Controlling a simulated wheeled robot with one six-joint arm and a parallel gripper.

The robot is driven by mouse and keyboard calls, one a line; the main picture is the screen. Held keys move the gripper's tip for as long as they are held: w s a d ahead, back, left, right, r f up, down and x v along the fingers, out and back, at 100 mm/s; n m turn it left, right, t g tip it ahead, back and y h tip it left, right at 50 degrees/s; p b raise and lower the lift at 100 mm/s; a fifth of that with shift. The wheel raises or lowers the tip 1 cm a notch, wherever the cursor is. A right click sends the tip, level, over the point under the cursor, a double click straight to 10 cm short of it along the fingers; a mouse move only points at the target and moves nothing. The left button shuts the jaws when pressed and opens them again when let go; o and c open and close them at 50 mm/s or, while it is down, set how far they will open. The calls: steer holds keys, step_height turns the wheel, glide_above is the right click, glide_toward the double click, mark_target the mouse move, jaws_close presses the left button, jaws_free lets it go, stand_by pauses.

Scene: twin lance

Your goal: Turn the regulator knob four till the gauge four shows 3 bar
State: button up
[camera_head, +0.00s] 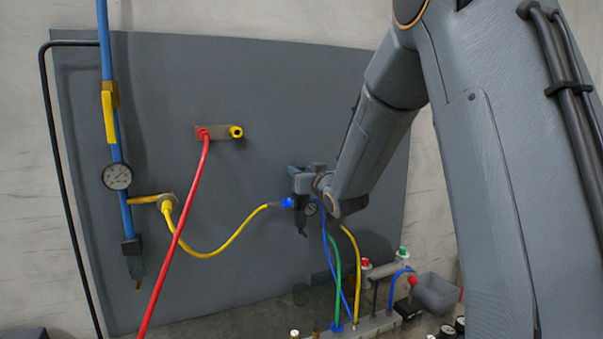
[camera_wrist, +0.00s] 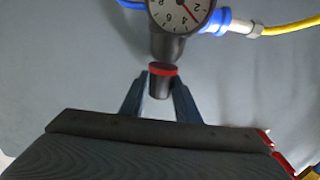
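The regulator at my gripper, on the grey panel, has a small round gauge (camera_head: 311,208) that shows too small to read in the head view. In the wrist view the gauge (camera_wrist: 180,10) is cut off by the top edge and upside down; its red needle points between the 2 and the 4. The black knob (camera_wrist: 160,84) with a red ring is below the gauge. My gripper (camera_wrist: 160,76) has one finger on each side of the knob. Whether the fingers touch it I cannot tell. In the head view my gripper (camera_head: 300,178) hides part of the regulator.
A yellow hose (camera_head: 222,246) joins the regulator's left side. Blue and green hoses (camera_head: 338,270) hang below. A second gauge (camera_head: 117,176) sits on the blue pipe at left. A red hose (camera_head: 181,225) crosses the panel. A bench with fittings (camera_head: 375,323) stands below right.

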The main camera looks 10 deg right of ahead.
steer(key=shift+o, duration=1.4)
steer(key=shift+s, duration=0.15)
steer(key=s+d+b, duration=0.1)
steer(key=s+b, duration=0.2)
steer(key=s, duration=0.4)
steer(key=shift+s+d, duration=0.2)
steer(key=shift+s, duration=0.05)
